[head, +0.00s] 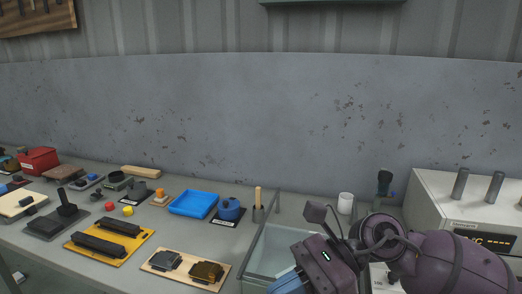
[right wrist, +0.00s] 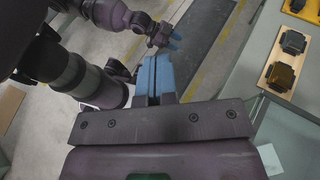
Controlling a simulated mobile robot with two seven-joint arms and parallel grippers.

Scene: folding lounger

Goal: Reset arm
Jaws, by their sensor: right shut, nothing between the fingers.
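My right gripper (head: 287,283) enters the bottom of the head view, over the near edge of the table by the clear bin. In the right wrist view its blue fingers (right wrist: 155,62) are together with nothing between them. My left arm shows at the upper left of the right wrist view. Its gripper with blue tips (right wrist: 173,39) hangs over the floor, apart from the table. It is too small there to tell whether it is open or shut. The left gripper is not in the head view.
A white machine (head: 435,190) stands at the right. The floor (right wrist: 110,42) beside the table looks clear.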

